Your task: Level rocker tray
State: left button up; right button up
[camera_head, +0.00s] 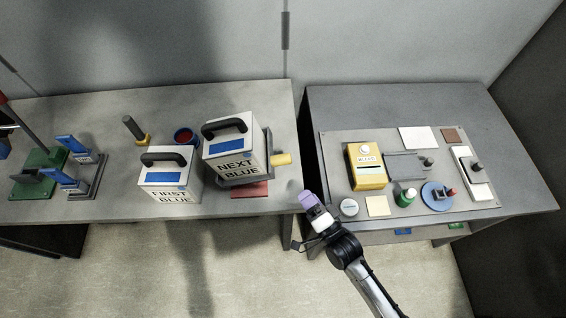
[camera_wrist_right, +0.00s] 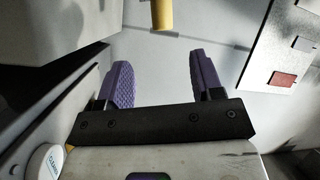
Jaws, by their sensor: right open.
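The rocker tray (camera_head: 268,146) is dark grey and looks tilted. It stands on the left table with a white box marked NEXT BLUE (camera_head: 233,152) on it. A yellow handle (camera_head: 281,159) sticks out from its right side. A red plate (camera_head: 249,191) shows under the front of the tray. My right gripper (camera_head: 308,199), with purple fingers, is in front of and to the right of the handle, apart from it. In the right wrist view the gripper (camera_wrist_right: 160,68) is open and empty, with the yellow handle (camera_wrist_right: 162,14) beyond the fingertips. My left gripper is out of view.
A FIRST BLUE box (camera_head: 169,178) stands left of the tray, with a red-filled cup (camera_head: 185,136) behind it. Blue-and-grey holders (camera_head: 82,165) are farther left. A gap separates the tables. The right table (camera_head: 520,180) carries a yellow device (camera_head: 367,166) and several small items.

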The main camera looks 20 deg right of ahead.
aim_at(284, 159)
jog(key=shift+w+d+f+m+t, duration=0.1)
jog(key=shift+w+f+m+t, duration=0.25)
jog(key=shift+w+m+t, duration=0.05)
jog(key=shift+w+r, duration=0.1)
jog(key=shift+w, duration=0.25)
jog(key=x, duration=1.3)
grip_shut()
